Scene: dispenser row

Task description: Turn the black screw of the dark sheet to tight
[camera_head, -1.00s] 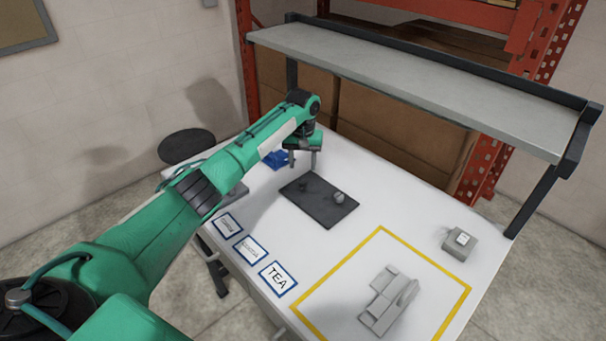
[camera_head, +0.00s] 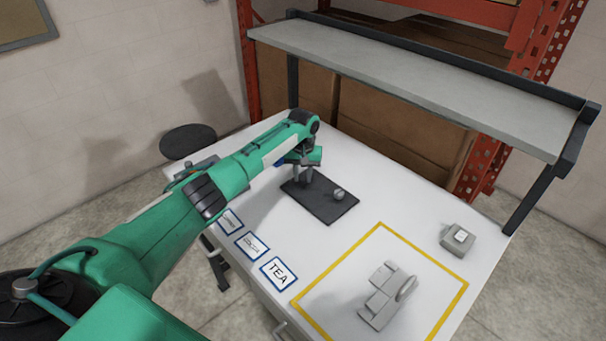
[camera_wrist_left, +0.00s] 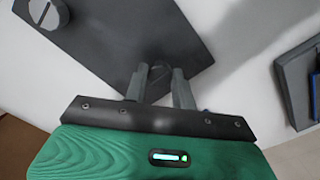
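The dark sheet (camera_head: 322,208) lies flat on the white table and also shows in the left wrist view (camera_wrist_left: 125,35). It carries two round slotted heads: a lighter grey one (camera_head: 339,195), seen at the upper left in the left wrist view (camera_wrist_left: 48,12), and the black screw (camera_wrist_left: 158,72). My left gripper (camera_head: 303,180) points down over the sheet's far left part. In the left wrist view its two fingers (camera_wrist_left: 160,82) are apart, with the black screw between their tips. I cannot tell whether they touch it. The head view hides most of the black screw. My right gripper is not in view.
Cards, one reading TEA (camera_head: 279,273), lie along the near left edge. A yellow outline (camera_head: 328,281) holds a grey fixture (camera_head: 386,296). A small grey device (camera_head: 458,240) stands at the right. A raised shelf (camera_head: 420,85) spans the back.

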